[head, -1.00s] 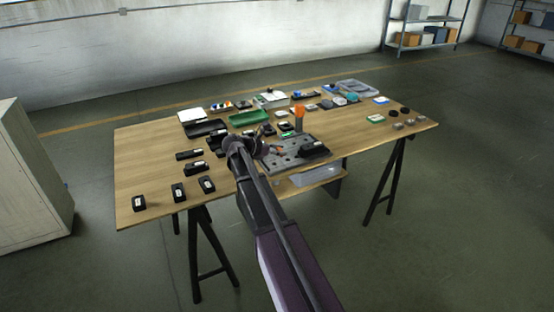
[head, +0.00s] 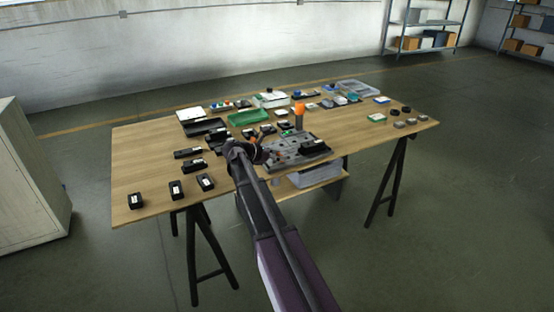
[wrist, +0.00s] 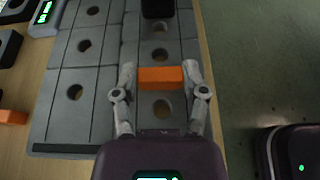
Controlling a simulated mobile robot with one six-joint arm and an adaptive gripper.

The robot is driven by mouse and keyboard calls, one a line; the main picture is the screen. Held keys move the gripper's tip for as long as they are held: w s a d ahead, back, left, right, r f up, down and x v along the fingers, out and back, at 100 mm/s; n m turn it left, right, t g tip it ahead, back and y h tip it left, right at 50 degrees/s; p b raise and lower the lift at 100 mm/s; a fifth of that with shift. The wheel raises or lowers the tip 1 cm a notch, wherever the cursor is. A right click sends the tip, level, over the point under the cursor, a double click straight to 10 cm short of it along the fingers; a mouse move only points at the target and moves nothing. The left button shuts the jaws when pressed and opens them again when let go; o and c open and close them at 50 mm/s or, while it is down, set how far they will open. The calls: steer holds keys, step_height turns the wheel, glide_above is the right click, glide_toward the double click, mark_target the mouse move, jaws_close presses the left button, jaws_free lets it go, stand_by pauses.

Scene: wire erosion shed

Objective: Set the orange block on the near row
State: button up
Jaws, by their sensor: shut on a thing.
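An orange block (wrist: 160,77) sits between the two fingers of my gripper (wrist: 160,74) in the wrist view, with a finger against each end. The block is over the right-hand strip of a grey board with round holes (wrist: 93,50), between two holes. Whether it touches the board or hangs above it I cannot tell. In the head view the grey board (head: 285,160) lies at the table's front edge, and my gripper (head: 262,150) is at its left part. My arm hides some of the board there.
A dark block (wrist: 157,8) stands on the same strip, farther up. Another orange piece (wrist: 12,117) lies left of the board. Black boxes (head: 176,190) stand at the table's front left.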

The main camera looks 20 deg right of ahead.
stand_by(0.3)
steer(key=o, duration=1.2)
steer(key=shift+a+r, duration=0.15)
steer(key=shift+r, duration=0.05)
steer(key=p+v, duration=0.4)
steer(key=v, duration=0.7)
steer(key=shift+a+r+p, duration=0.1)
steer(key=shift+a+p, duration=0.2)
